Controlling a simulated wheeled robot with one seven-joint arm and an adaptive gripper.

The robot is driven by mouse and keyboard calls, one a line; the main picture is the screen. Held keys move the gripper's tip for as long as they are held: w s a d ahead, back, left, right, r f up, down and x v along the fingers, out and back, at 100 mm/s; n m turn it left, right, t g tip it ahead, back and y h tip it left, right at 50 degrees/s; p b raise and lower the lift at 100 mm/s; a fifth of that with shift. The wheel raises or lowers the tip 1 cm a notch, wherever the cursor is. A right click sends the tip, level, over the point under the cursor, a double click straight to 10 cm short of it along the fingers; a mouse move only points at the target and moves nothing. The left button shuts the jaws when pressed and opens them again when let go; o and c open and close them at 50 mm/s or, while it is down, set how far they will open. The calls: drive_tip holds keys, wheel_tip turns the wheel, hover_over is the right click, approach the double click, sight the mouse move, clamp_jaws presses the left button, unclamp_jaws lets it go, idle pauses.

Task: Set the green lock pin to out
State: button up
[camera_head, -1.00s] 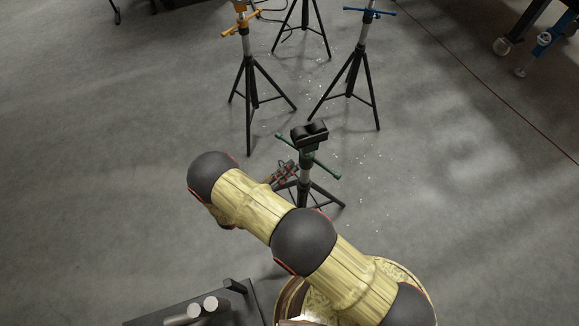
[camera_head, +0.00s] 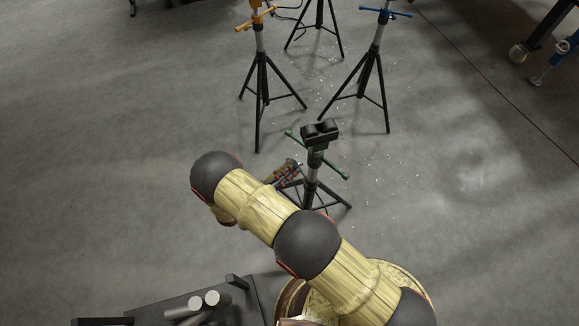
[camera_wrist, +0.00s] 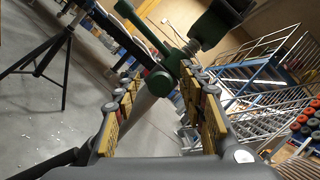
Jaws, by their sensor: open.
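The green-marked stand (camera_head: 312,170) stands upright on its black tripod, with a black two-roller head (camera_head: 320,131) on top and a green cross bar (camera_head: 333,168) below it. In the wrist view, its green collar (camera_wrist: 161,82) and green handle (camera_wrist: 146,32) show close up, with a threaded part (camera_wrist: 193,47) beside them. I cannot tell for sure which green part is the lock pin, or whether it is in or out. My gripper (camera_wrist: 158,88) is open, with its yellow-padded fingers on either side of the post in the picture. Contact is not clear. In the head view my gripper is partly hidden by my arm.
An orange-marked stand (camera_head: 261,75) and a blue-marked stand (camera_head: 373,70) are farther back, with another tripod (camera_head: 318,25) behind them. Blue metal stairs (camera_wrist: 262,85) are in the wrist background. The grey floor (camera_head: 460,230) at the right is open.

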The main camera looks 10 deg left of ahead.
drive_tip(key=v, duration=1.2)
idle(0.4)
